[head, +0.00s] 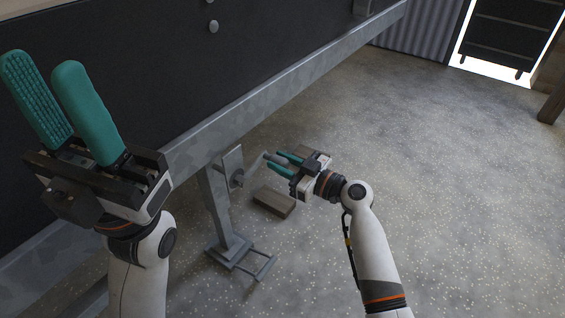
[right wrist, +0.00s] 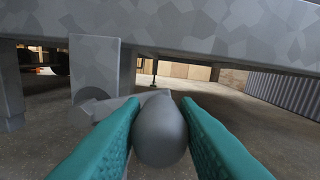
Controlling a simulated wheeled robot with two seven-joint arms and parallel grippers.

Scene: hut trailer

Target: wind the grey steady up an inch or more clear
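The grey steady (head: 222,212) is a leg reaching down from the trailer's chassis rail to a flat foot (head: 230,249) at the floor. I cannot tell whether the foot bears on the floor. A plate and round boss (head: 236,176) sit near its top, with a grey crank arm. The crank's rounded grip (right wrist: 160,132) fills the gap between the teal fingers of my right gripper (right wrist: 161,102), which appear shut on it. My right gripper also shows in the head view (head: 278,162). My left gripper (head: 42,66) is open and empty, raised at the left.
A brown block (head: 274,202) lies on the speckled floor beside the steady. A small grey frame (head: 262,268) lies against the foot. The chassis rail (head: 290,80) and dark trailer wall (head: 130,50) run above. The floor to the right (head: 450,180) is clear.

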